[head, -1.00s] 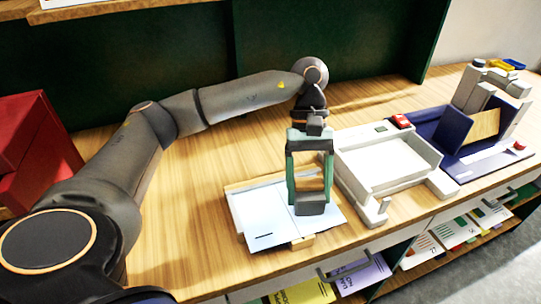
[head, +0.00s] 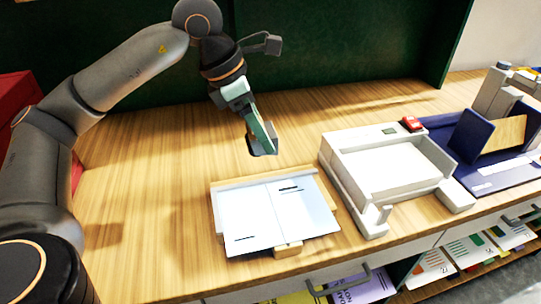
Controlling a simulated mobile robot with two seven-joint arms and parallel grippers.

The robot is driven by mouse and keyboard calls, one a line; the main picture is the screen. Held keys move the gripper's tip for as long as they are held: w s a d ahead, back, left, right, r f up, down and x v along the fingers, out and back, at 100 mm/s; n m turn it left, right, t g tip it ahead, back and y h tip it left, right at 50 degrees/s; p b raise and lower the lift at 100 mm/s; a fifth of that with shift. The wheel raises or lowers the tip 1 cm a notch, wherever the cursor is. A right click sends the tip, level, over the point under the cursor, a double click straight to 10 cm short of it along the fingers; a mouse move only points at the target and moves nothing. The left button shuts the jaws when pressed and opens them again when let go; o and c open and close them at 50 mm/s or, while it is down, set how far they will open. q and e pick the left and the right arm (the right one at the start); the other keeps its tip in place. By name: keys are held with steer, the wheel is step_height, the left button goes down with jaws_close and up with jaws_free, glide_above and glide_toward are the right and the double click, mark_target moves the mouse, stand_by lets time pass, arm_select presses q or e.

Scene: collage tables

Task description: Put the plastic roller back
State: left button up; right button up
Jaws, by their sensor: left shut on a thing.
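My left gripper (head: 263,138) hangs above the bench behind the white sheet, its fingers tilted down and to the right. It is shut on a small dark piece (head: 262,148) at its fingertips, which I take to be the plastic roller. The fingers hide part of it, and its full shape cannot be told. A white folded sheet (head: 262,220) with short black marks lies on a wooden board (head: 288,250) in front of the gripper. The held piece is apart from the sheet. My right gripper is not in view.
A white tray-like device (head: 388,170) with a red part (head: 412,123) stands right of the sheet. Further right is a dark blue stand (head: 472,135) with a wooden block. Red boxes are at the left edge. The bench left of the sheet is clear. Shelves with papers lie below.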

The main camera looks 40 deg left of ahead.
arm_select(q)
steer(key=shift+w+a, duration=0.2)
steer(key=shift+w, duration=0.1)
steer(key=w+a+f, duration=0.1)
steer(key=w+f, duration=0.1)
steer(key=w, duration=0.1)
steer(key=w+a+f+p, duration=0.1)
steer(key=w+a+f, duration=0.1)
steer(key=w+f, duration=0.1)
steer(key=w+a+f, duration=0.1)
steer(key=w+f, duration=0.2)
steer(key=w, duration=0.2)
steer(key=shift+w+a+f, duration=0.1)
steer(key=shift+a+f, duration=0.15)
steer(key=shift+a, duration=0.15)
steer(key=shift+w+a+f+p, duration=0.15)
steer(key=shift+w+f+p, duration=0.2)
steer(key=shift+f, duration=0.1)
steer(key=shift+w+a+f, duration=0.1)
steer(key=shift+w+f, duration=0.05)
steer(key=shift+f, duration=1.55)
steer(key=shift+f, duration=0.2)
steer(key=o, duration=1.2)
steer(key=shift+r, duration=0.15)
